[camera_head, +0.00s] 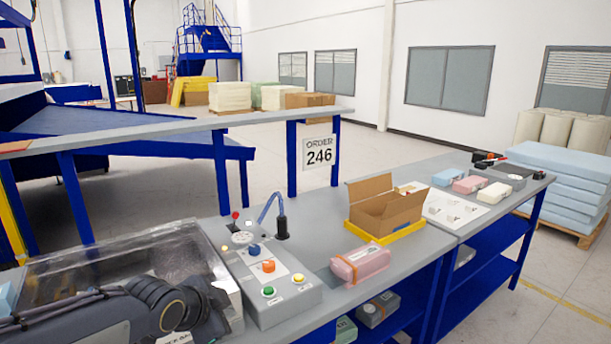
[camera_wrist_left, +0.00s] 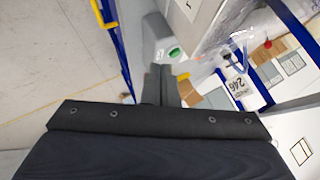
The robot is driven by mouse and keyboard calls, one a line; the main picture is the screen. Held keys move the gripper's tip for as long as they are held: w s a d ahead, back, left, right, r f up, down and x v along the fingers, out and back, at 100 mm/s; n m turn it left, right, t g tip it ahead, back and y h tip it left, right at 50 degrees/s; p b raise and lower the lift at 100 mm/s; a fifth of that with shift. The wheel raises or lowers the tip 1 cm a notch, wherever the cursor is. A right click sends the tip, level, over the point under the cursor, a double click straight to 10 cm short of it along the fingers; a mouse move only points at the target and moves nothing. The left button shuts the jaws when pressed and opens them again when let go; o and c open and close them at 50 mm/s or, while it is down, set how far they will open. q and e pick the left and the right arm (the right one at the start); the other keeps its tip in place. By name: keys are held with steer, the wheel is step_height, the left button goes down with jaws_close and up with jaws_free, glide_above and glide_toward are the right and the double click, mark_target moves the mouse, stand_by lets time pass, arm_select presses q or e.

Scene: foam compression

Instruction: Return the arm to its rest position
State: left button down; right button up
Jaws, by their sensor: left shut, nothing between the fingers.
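My left arm (camera_head: 165,305) comes in along the bottom left of the head view, in front of the clear-covered machine (camera_head: 110,250) at the bench's left end. In the left wrist view my left gripper (camera_wrist_left: 168,75) is shut, its two dark fingers together and nothing held. Beyond the fingers the grey control panel with a green button (camera_wrist_left: 174,53) shows. My right gripper is in neither view.
The control panel (camera_head: 268,270) has coloured buttons and a joystick. A pink foam block (camera_head: 361,263) lies at the bench's front edge. An open cardboard box (camera_head: 385,208) sits in a yellow frame. Blue, pink and white blocks lie farther right.

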arm_select(q)
steer(key=s+a+f+n+g, duration=0.1)
steer(key=s+a+f+n, duration=0.1)
steer(key=s+n, duration=0.5)
steer(key=s+a+f+n+g, duration=0.2)
steer(key=s+n, duration=0.5)
steer(key=s, duration=1.1)
steer(key=shift+s+a+f+n+h, duration=0.3)
steer(key=shift+s+a+f, duration=0.1)
steer(key=shift+f, duration=0.25)
